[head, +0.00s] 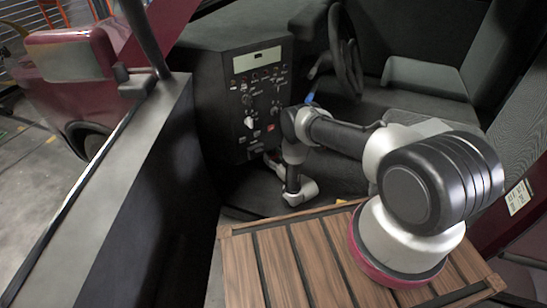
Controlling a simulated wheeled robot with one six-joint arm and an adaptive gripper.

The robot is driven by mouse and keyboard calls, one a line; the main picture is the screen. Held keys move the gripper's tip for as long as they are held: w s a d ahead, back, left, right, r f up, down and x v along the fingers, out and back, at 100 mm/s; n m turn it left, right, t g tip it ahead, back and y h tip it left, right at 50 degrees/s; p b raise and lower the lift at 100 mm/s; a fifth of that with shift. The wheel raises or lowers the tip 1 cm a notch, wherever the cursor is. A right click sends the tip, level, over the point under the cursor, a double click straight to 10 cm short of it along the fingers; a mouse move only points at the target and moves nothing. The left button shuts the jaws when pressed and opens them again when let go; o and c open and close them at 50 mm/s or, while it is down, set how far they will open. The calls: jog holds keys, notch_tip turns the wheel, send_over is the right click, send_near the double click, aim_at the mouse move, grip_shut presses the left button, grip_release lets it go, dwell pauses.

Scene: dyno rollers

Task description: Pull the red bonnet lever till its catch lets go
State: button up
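A dark control panel (258,95) stands inside the open vehicle cab, with a display at the top and several knobs and switches. A small red part (271,127) shows on its lower right, too small to tell whether it is the bonnet lever. The catch cannot be made out. My arm reaches left from the wooden deck, its wrist bent down beside the panel's lower right. My gripper (269,160) appears small and dark at the panel's lower edge. Its fingers are not clear, so I cannot tell whether they are open or touching anything.
A steering wheel (346,50) and grey seats (425,92) lie behind my arm. The open door (130,200) fills the left, close to the panel. The slatted wooden deck (290,265) is bare in front. A dark red vehicle body (75,58) stands at upper left.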

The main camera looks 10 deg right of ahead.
aim_at(274, 158)
jog(key=c, duration=0.6)
jog(key=shift+s+d+r+g, duration=0.15)
jog(key=shift+s+g, duration=0.15)
jog(key=shift+g, duration=0.4)
jog(key=s+g+h, duration=0.1)
jog(key=s+g, duration=0.1)
jog(key=g, duration=0.1)
jog(key=shift+s+d+r+h, duration=0.15)
jog(key=shift+d+r+h, duration=0.05)
jog(key=shift+d+h, duration=0.2)
jog(key=o, duration=1.5)
jog(key=shift+c, duration=0.2)
jog(key=v, duration=1.2)
jog(key=shift+r, duration=0.15)
